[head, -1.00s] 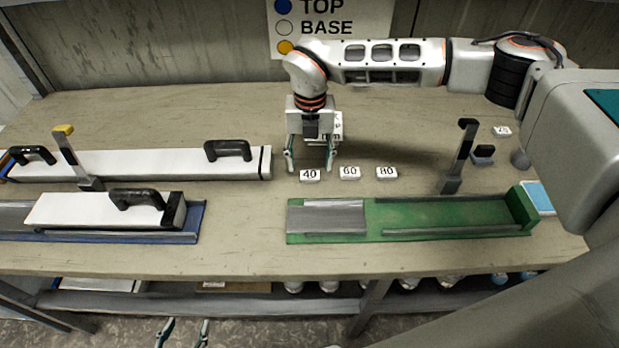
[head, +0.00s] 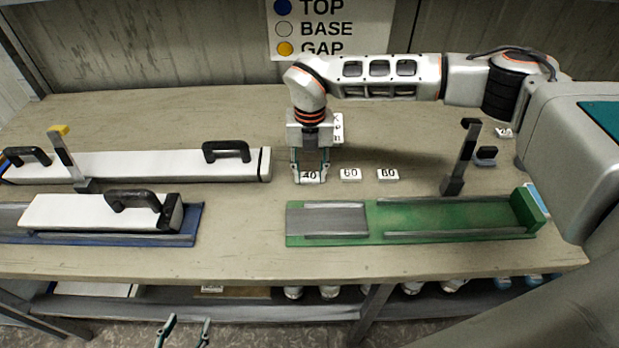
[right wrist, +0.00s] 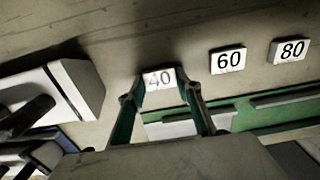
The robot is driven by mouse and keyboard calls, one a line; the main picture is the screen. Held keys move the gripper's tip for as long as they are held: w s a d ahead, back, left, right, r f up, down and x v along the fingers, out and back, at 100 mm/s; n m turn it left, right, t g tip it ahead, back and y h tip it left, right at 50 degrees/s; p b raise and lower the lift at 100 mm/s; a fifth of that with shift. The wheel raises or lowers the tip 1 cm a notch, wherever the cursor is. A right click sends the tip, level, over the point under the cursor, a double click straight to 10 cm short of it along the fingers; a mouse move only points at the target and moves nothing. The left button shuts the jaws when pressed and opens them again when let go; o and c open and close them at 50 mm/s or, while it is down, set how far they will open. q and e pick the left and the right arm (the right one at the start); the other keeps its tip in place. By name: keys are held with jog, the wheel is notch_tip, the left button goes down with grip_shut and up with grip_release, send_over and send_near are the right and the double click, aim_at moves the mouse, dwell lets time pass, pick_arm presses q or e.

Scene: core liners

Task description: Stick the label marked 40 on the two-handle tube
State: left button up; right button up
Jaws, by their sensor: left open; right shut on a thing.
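The label marked 40 (head: 310,175) is a small white block at table height; it also shows in the right wrist view (right wrist: 159,77). My right gripper (head: 310,181) is shut on it, one finger at each side. The two-handle tube (head: 125,165) is the long white one at the back left, with a black handle near each end. Its right end is a little left of my right gripper. My left gripper (head: 182,334) is open and empty, low in front of the table.
Labels 60 (head: 350,174) and 80 (head: 388,174) lie to the right. A one-handle white tube (head: 80,211) lies on a blue tray (head: 190,225) at front left. A green tray (head: 440,217) lies front right. Upright posts (head: 65,155) (head: 462,155) stand left and right.

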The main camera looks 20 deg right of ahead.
aim_at(310, 176)
jog(key=shift+r+p, duration=1.15)
jog(key=shift+r, duration=0.9)
jog(key=shift+r+p, duration=0.4)
jog(key=shift+r, duration=0.6)
